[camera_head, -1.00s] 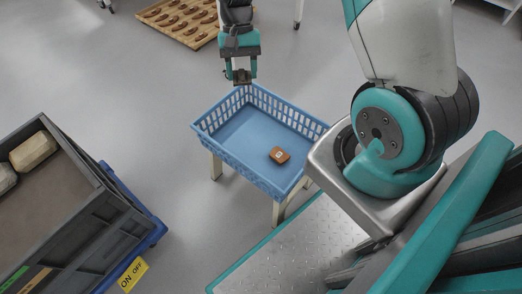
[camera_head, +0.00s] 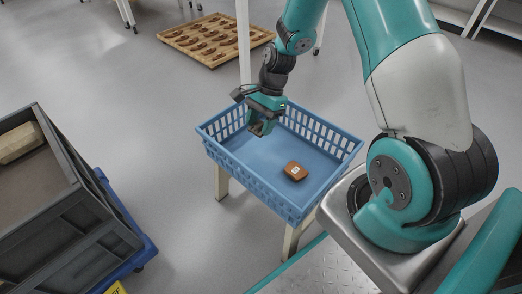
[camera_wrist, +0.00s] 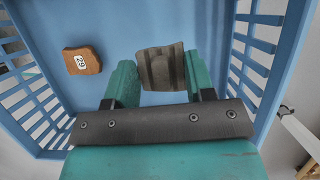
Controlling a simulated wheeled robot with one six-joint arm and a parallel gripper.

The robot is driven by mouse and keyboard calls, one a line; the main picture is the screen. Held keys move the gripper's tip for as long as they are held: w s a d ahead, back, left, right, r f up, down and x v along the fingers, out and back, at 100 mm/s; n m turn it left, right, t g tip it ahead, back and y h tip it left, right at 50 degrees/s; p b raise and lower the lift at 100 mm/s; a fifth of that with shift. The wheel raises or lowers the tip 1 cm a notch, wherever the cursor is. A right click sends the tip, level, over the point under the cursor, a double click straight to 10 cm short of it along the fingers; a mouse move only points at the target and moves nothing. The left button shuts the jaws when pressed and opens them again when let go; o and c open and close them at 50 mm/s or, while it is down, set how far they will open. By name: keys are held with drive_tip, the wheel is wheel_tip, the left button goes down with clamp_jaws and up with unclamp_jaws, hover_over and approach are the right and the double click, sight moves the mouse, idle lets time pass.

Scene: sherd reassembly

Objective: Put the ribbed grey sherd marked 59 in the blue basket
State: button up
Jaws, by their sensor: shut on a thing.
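My gripper (camera_head: 261,127) is at the far left part of the blue basket (camera_head: 262,194), pointing down inside its outline. In the wrist view its two fingers (camera_wrist: 160,80) are shut on a ribbed grey-brown sherd (camera_wrist: 163,66). The sherd's ridges run along the fingers; no number shows on the side I see. It is over the basket's blue floor; I cannot tell its exact height above it. In the head view the held sherd is mostly hidden by the fingers.
An orange-brown sherd (camera_head: 295,171) with a white number label lies on the basket floor, apart from my gripper. A grey crate (camera_head: 62,215) with a pale stone-like piece (camera_head: 18,144) stands at left. A wooden tray (camera_head: 215,40) of brown pieces lies behind.

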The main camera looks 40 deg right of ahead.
sight(257, 151)
wheel_tip(257, 151, down, 8)
drive_tip(key=b, duration=0.3)
drive_tip(key=shift+r+b, duration=0.1)
drive_tip(key=shift+b, duration=0.2)
drive_tip(key=shift+r, duration=0.1)
drive_tip(key=o, duration=0.9)
